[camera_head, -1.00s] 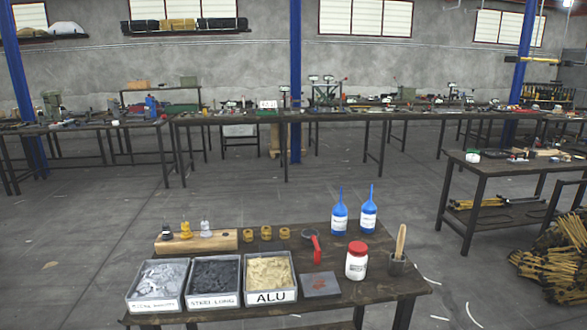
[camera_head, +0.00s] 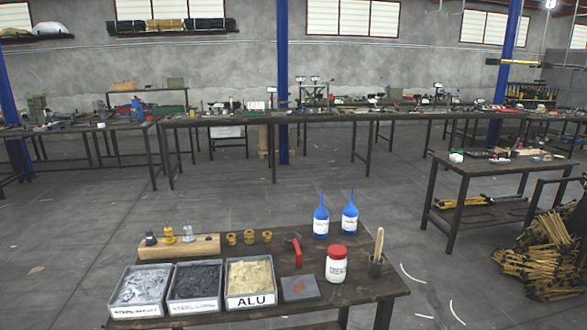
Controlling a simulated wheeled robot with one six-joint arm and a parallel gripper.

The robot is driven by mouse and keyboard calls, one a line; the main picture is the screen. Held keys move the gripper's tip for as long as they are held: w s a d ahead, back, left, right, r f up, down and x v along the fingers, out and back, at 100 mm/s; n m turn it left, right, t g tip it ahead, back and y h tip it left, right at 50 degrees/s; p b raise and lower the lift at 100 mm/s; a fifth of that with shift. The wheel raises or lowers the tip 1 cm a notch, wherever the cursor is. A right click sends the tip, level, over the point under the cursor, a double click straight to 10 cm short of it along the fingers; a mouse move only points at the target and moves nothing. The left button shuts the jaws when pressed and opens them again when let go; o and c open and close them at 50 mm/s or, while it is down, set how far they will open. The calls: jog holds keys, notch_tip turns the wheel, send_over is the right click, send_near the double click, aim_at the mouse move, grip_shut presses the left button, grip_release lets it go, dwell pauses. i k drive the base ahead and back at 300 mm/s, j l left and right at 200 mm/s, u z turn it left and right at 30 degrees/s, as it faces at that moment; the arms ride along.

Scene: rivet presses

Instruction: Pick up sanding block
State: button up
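I cannot pick out a sanding block for certain. Several small wood-coloured pieces (camera_head: 527,152) lie on the right-hand table (camera_head: 455,168), too small to tell what they are. My gripper is not in view.
Workbenches (camera_head: 275,120) line the back. Bundled yellow rods (camera_head: 545,262) lie at right. Floor between tables is clear.

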aim_at(252, 251)
jog(key=i+j, duration=0.25)
jog(key=j, duration=0.15)
jog(key=i+j, duration=0.5)
jog(key=j, duration=0.25)
jog(key=i+j, duration=0.25)
jog(key=j, duration=0.15)
jog(key=l+z, duration=0.05)
